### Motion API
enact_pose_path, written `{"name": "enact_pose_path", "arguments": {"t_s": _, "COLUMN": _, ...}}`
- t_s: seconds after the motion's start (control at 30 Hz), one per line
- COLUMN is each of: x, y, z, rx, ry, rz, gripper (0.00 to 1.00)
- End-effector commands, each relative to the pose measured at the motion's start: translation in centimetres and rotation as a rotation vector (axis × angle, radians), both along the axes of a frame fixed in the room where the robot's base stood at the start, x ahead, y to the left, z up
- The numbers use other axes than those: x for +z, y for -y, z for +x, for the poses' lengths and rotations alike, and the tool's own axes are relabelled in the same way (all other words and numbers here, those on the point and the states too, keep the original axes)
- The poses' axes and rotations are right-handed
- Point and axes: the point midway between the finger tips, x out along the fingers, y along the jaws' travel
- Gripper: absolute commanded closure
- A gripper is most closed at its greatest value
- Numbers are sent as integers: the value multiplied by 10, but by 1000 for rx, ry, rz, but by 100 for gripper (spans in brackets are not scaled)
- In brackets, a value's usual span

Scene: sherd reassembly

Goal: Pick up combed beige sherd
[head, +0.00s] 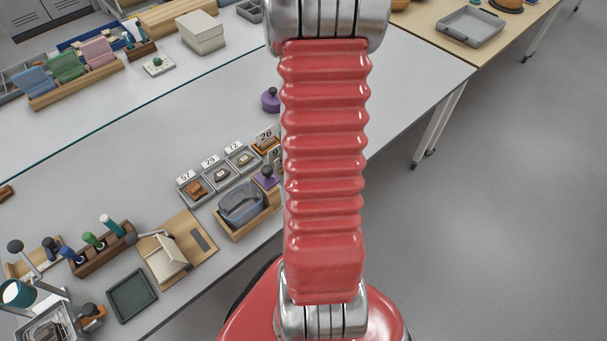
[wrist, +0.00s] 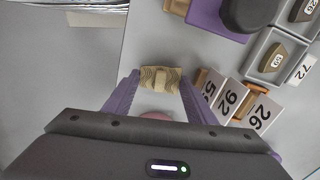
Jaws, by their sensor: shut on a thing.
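The combed beige sherd (wrist: 160,79) shows in the wrist view, a small pale piece with dark curved comb lines on its face. It sits between the tips of my gripper (wrist: 161,82), whose two purple fingers press on its left and right ends. I cannot tell whether the sherd is clear of the table. In the head view my red arm hides the gripper and the sherd.
Numbered cards (wrist: 260,112) and grey trays with dark sherds (wrist: 275,55) lie right of the sherd. A purple block with a dark knob (wrist: 218,20) is close above right.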

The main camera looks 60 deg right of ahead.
Motion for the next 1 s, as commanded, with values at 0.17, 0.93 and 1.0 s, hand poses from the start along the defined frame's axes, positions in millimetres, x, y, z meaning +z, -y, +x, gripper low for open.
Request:
{"name": "enact_pose_path", "arguments": {"t_s": 0.17, "x": 26, "y": 1, "z": 1, "rx": 0, "ry": 4, "rz": -4, "gripper": 72}}
{"name": "enact_pose_path", "arguments": {"t_s": 0.93, "x": 85, "y": 0, "z": 0, "rx": 0, "ry": 0, "rz": 0, "gripper": 72}}
{"name": "enact_pose_path", "arguments": {"t_s": 1.0, "x": 85, "y": 0, "z": 0, "rx": 0, "ry": 0, "rz": 0, "gripper": 72}}
